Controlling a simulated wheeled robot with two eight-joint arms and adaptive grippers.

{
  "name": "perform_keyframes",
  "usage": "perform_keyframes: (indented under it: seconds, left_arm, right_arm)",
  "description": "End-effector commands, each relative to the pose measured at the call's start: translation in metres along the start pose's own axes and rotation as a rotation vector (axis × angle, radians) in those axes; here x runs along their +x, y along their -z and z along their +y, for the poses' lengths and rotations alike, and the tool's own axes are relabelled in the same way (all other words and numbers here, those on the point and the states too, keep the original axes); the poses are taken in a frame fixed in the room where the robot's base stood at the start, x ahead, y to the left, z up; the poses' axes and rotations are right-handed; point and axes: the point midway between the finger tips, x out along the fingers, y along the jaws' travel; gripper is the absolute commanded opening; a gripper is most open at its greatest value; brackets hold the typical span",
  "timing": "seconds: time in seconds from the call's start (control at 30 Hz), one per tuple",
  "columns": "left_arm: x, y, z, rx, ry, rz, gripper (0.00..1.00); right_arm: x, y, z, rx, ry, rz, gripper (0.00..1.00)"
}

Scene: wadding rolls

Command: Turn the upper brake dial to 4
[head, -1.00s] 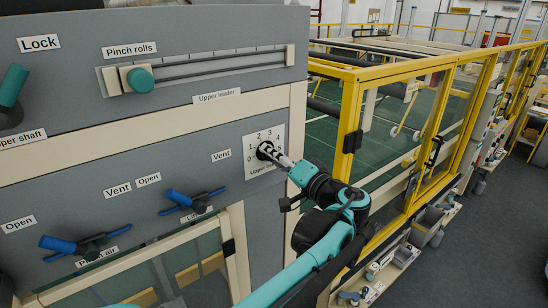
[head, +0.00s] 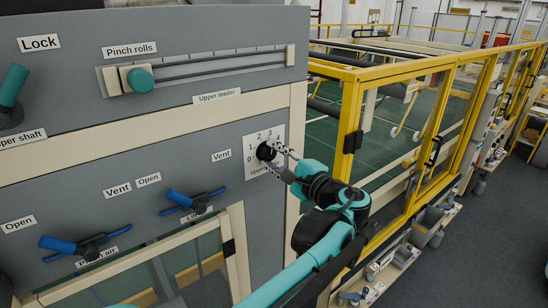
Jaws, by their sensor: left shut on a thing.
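My left gripper (head: 275,153) reaches in from the lower right and is shut on the knob. The gripper covers part of the plate's right side, and I cannot tell which number the knob points to. My right gripper is not in view.
Two blue-handled valves (head: 178,198) (head: 57,244) are on the panel to the left. A teal slider knob (head: 140,80) sits on the pinch rolls slot above. A yellow guard frame (head: 352,120) stands close to the right of my left arm.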

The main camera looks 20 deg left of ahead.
Motion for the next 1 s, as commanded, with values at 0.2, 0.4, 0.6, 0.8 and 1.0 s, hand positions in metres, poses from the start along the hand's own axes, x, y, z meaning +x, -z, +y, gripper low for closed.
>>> perform_keyframes:
  seconds: [0.2, 0.4, 0.6, 0.8, 1.0]
  left_arm:
    - [-0.0001, 0.0003, 0.0, 0.203, 0.0, 0.001, 0.05]
    - [-0.0001, 0.0003, 0.0002, 0.392, 0.0, 0.001, 0.05]
    - [-0.0001, 0.0003, 0.0004, 0.571, 0.0, 0.001, 0.05]
    - [-0.0001, 0.0003, 0.0006, 0.717, -0.001, 0.001, 0.05]
    - [-0.0001, 0.0003, 0.0008, 0.816, -0.001, 0.001, 0.05]
  right_arm:
    - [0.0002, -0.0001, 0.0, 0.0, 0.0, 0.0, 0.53]
    - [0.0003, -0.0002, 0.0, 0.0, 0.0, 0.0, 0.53]
    - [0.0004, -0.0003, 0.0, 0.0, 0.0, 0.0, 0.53]
    - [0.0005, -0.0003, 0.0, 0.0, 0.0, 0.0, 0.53]
    - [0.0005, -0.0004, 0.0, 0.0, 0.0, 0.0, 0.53]
